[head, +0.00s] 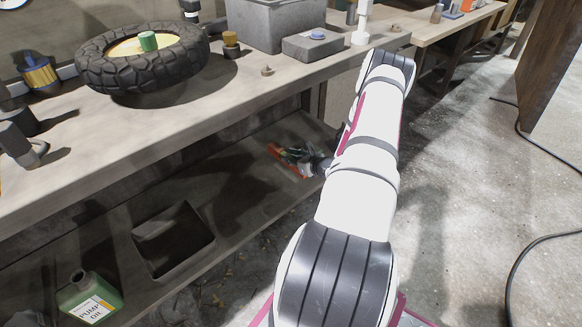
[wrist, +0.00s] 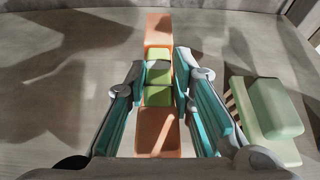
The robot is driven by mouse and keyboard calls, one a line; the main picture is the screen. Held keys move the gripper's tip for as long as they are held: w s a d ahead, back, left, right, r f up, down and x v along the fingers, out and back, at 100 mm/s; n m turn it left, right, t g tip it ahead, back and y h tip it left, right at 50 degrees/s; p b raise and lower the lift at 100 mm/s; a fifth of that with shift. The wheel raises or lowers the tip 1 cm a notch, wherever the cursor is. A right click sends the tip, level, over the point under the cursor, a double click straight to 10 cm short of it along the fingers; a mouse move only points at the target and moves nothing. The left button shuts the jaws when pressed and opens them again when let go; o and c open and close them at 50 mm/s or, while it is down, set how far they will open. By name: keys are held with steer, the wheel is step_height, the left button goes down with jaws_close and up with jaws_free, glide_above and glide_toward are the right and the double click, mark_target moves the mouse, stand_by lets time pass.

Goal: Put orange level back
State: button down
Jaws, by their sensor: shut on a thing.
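The orange level (head: 287,165), a long bar with green parts in its middle, is at the lower shelf under the workbench, near the shelf's right end. In the wrist view the level (wrist: 158,135) runs lengthwise away from me between the teal-padded fingers. My gripper (wrist: 160,82) is shut on the level around its green middle. In the head view my gripper (head: 297,155) is small and partly hidden by my arm. I cannot tell whether the level rests on the shelf or is just above it.
A pale green block with bristles (wrist: 268,105) lies close right of my gripper. The lower shelf (head: 235,180) also holds an open grey bin (head: 172,238) and a green pump oil jug (head: 90,298). The workbench top (head: 190,105) overhangs, carrying a tire (head: 142,72) and grey boxes (head: 313,46).

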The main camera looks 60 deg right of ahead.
step_height(320, 180, down, 4)
steer(key=shift+s+a+r+b, duration=0.1)
steer(key=shift+r+b, duration=0.15)
steer(key=shift+b, duration=0.4)
steer(key=c, duration=1.4)
jaws_free()
steer(key=shift+o, duration=0.2)
steer(key=shift+r, duration=0.1)
steer(key=p+v, duration=0.4)
steer(key=v, duration=0.8)
